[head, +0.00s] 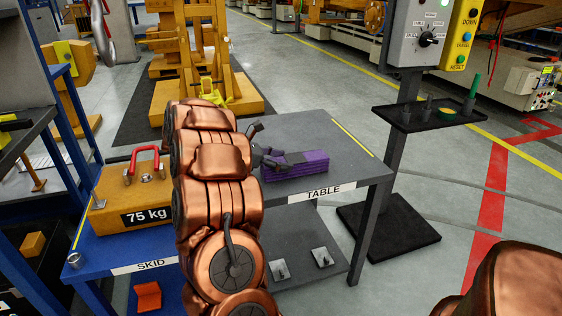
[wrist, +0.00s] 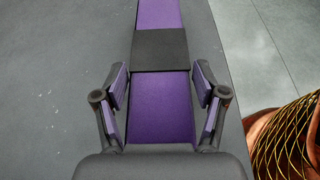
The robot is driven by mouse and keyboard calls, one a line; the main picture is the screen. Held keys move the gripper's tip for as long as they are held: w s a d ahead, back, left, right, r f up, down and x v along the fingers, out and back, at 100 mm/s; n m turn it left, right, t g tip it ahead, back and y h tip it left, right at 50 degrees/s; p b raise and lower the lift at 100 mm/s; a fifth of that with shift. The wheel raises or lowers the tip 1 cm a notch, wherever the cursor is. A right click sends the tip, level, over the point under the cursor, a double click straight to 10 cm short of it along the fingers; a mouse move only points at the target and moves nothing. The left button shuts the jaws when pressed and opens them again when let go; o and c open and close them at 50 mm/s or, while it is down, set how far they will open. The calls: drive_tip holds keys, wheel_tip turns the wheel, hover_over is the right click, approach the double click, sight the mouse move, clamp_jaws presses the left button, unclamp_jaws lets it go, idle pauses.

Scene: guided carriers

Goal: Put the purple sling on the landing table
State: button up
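The purple sling (head: 308,164) lies as a folded bundle on the grey landing table (head: 325,128), which carries a TABLE label on its front edge. In the wrist view the sling (wrist: 161,105) runs straight away from me with a dark band across it. My gripper (head: 280,160) is low over the tabletop at the sling's left part. In the wrist view my gripper's fingers (wrist: 160,88) stand on both sides of the sling, with narrow gaps between them and its edges. The gripper looks open. The fingertips' height over the tabletop (wrist: 65,80) is hard to judge.
A blue skid (head: 110,245) at left bears a yellow 75 kg weight (head: 128,196) with a red shackle. A control post with a dark tray (head: 425,115) stands right of the table. Yellow stands (head: 200,75) are behind. Bare tabletop surrounds the sling.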

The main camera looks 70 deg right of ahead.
drive_tip(key=shift+o, duration=1.1)
drive_tip(key=shift+r, duration=0.1)
drive_tip(key=shift+w+r+p, duration=0.1)
drive_tip(key=shift+p, duration=0.2)
drive_tip(key=p+v, duration=0.1)
drive_tip(key=v, duration=1)
drive_tip(key=shift+w+a+r, duration=0.2)
drive_tip(key=shift+w+a, duration=0.05)
